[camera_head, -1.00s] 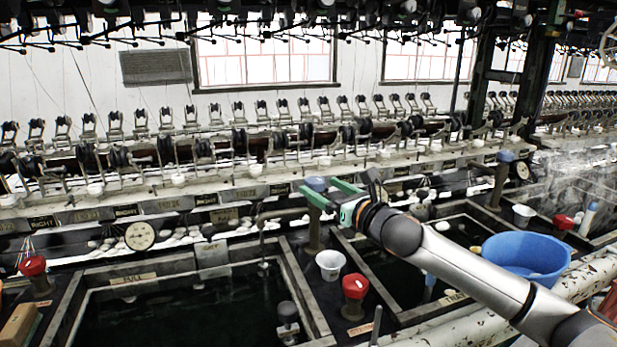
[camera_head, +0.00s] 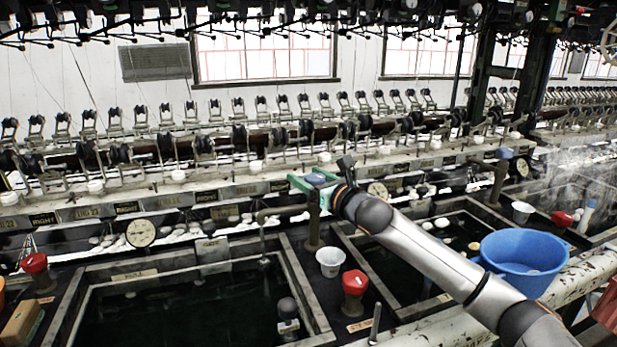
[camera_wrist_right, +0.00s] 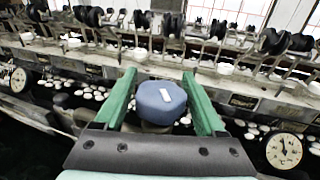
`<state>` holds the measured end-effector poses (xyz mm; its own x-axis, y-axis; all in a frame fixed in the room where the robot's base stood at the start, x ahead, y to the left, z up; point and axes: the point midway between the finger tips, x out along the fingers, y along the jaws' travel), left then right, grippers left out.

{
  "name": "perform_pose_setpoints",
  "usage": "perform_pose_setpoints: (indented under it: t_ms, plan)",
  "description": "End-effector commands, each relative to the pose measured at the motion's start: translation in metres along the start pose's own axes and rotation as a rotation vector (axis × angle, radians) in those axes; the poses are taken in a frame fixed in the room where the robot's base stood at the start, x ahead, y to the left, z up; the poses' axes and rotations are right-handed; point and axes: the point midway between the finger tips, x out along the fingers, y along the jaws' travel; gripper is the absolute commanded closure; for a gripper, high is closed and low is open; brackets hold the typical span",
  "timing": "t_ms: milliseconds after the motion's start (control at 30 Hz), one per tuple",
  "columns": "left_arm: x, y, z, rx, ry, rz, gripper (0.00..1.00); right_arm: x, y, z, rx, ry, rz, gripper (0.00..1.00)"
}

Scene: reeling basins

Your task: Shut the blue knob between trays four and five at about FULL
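The blue knob (camera_head: 316,179) tops a brown upright pipe behind the white cup, between two dark basins. In the right wrist view the knob (camera_wrist_right: 160,104) sits between the two green fingers, with a white mark on its top. My right gripper (camera_head: 313,186) is open around the knob. In the wrist view a gap shows on each side, so the fingers seem not to touch it. The pipe under the knob is mostly hidden in the wrist view. My left gripper is not in view.
A second blue knob (camera_head: 504,153) stands farther right. A white cup (camera_head: 330,262) and a red knob (camera_head: 355,283) are below the gripper. A blue tub (camera_head: 524,262) is beside my right arm. Round dials (camera_head: 141,232) and a reel rack line the back.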

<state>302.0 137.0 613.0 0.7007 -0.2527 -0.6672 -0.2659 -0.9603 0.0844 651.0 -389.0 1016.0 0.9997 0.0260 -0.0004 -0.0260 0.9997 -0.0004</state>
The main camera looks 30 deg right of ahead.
Motion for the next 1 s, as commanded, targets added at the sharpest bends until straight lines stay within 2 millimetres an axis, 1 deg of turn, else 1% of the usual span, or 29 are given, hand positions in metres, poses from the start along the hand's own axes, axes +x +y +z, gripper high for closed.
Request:
perform_pose_setpoints:
  t_ms: [33,67,600,833,1000]
  plan:
    - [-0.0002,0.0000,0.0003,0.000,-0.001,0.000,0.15,-0.0001,-0.0002,0.0000,0.000,0.000,0.000,0.35]
    - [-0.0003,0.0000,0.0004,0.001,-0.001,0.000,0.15,-0.0002,-0.0002,0.0000,0.000,0.000,0.000,0.38]
    - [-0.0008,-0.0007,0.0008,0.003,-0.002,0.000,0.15,-0.0003,-0.0002,0.0000,0.000,0.000,0.000,0.99]
    - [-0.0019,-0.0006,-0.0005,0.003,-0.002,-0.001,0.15,-0.0002,-0.0003,0.0002,0.001,0.001,-0.013,1.00]
    - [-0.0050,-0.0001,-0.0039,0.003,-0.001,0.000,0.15,-0.0002,-0.0008,0.0016,0.001,0.000,-0.059,1.00]
